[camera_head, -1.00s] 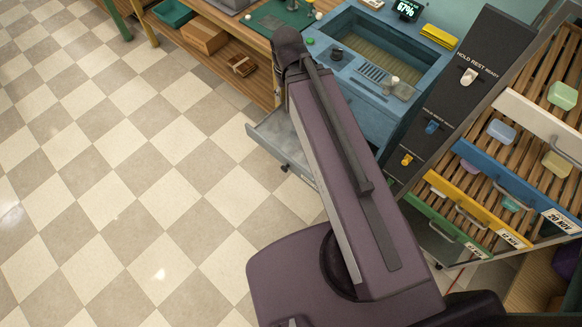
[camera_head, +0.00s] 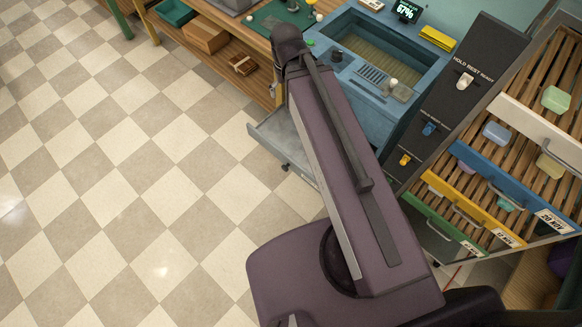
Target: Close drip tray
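The drip tray appears to be the grey, shallow, drawer-like tray (camera_head: 279,134) that sticks out to the left from low on the blue sink unit (camera_head: 372,62). Its left part shows, with a small dark knob or caster below its front edge. Its right part is hidden behind my arm. My arm reaches up and away across the middle of the view, its elbow near the sink unit. My gripper is hidden and does not show in this view.
A wooden bench with shelves (camera_head: 252,85) stands behind the tray. A rack with slatted drawers of soap (camera_head: 497,132) and a dark lever panel (camera_head: 462,80) stand at right. The checkered floor (camera_head: 110,170) at left is clear.

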